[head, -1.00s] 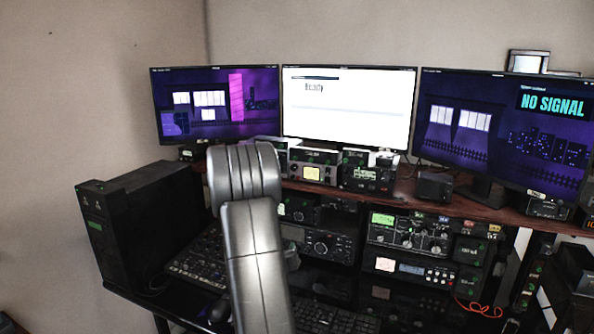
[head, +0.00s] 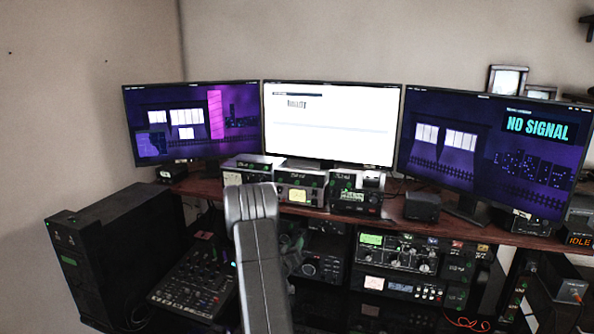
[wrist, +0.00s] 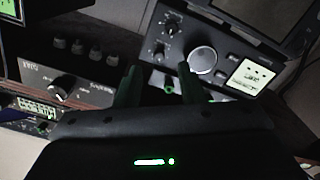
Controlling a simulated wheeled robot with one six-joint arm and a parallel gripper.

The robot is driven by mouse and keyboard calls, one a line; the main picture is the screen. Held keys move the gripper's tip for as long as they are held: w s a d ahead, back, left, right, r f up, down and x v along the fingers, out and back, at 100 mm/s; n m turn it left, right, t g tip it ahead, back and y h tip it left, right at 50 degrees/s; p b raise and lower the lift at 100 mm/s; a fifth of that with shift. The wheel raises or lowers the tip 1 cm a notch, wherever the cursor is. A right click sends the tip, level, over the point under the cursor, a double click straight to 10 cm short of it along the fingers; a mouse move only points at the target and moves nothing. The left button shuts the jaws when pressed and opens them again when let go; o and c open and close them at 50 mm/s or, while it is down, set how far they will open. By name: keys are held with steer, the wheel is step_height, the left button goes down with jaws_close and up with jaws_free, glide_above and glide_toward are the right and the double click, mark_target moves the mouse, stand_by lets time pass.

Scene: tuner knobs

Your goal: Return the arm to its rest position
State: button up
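My gripper (wrist: 158,72) shows in the wrist view with its two dark green fingers apart and nothing between them. Beyond the fingertips is a radio unit (wrist: 218,42) with a large silver knob and a small lit display. Left of the fingers is a dark panel (wrist: 88,72) with a pointer knob and several small knobs. I cannot tell whether the fingers touch either one. In the head view my grey arm link rises from the bottom middle and hides part of the equipment; the gripper is not clear there.
A wooden shelf (head: 395,215) carries small radios under three monitors (head: 330,125). A radio rack (head: 400,260) stands below it to the right. A black computer tower (head: 115,250) and a mixer (head: 195,280) are at left. Open air lies in front of the desk.

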mark_target(299, 235)
steer(key=x, duration=0.4)
steer(key=shift+w+d+p, duration=0.1)
steer(key=shift+w+p, duration=0.05)
steer(key=shift+p, duration=0.15)
steer(key=m+b, duration=0.8)
steer(key=b, duration=0.6)
steer(key=shift+r, duration=0.1)
